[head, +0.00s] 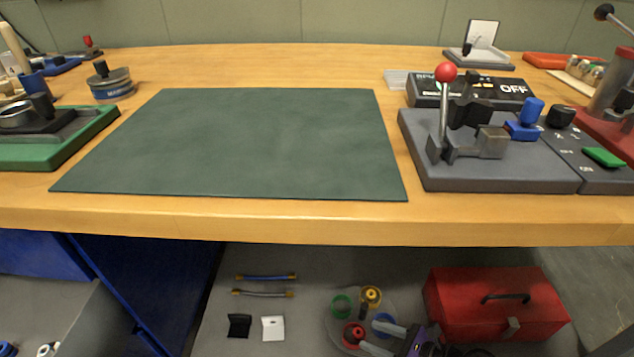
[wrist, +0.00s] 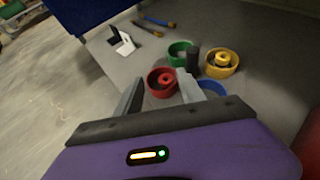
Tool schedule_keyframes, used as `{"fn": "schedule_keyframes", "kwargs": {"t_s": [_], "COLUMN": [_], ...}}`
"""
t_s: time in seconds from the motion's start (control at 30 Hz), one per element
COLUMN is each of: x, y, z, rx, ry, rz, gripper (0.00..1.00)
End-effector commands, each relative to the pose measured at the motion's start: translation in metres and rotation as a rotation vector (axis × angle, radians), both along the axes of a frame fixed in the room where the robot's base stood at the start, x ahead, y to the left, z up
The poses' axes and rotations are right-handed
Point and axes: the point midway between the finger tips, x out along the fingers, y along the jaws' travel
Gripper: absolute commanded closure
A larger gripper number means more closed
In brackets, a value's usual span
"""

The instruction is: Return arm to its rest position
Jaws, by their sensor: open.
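My gripper (head: 389,340) shows at the bottom of the head view, low over the shelf under the bench. In the wrist view my gripper (wrist: 159,92) points its two grey fingers toward the shelf, spread apart with nothing held between them. A red ring-shaped part (wrist: 161,82) lies beyond the fingertips and appears between them. My arm is mostly out of the head view below the frame. No rest position is marked in view.
Green (head: 341,305), yellow (head: 371,296) and blue (head: 384,324) round parts lie close around my gripper. A red toolbox (head: 495,303) stands right. The wooden bench edge (head: 300,226) overhangs the shelf. A green mat (head: 240,140) on the bench is bare.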

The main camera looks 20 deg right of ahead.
Motion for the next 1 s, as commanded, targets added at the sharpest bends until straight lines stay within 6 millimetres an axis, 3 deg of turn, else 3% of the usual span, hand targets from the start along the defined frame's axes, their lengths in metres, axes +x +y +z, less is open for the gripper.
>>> {"fn": "schedule_keyframes", "kwargs": {"t_s": [0.13, 0.23, 0.37, 0.47, 0.6, 0.77, 1.0], "x": [0.001, 0.008, 0.026, 0.020, -0.004, -0.047, -0.119], "y": [-0.001, -0.014, -0.052, -0.073, -0.088, -0.086, -0.057], "z": [0.000, -0.003, 0.007, 0.011, 0.022, 0.050, 0.124], "rx": [-0.028, -0.134, -0.432, -0.698, -1.095, -1.529, -2.106], "ry": [-0.022, -0.075, -0.193, -0.257, -0.326, -0.390, -0.495], "rz": [0.011, 0.011, 0.008, 0.026, 0.098, 0.228, 0.466], "gripper": [0.54, 0.54, 0.54, 0.54, 0.54, 0.54, 0.54]}}
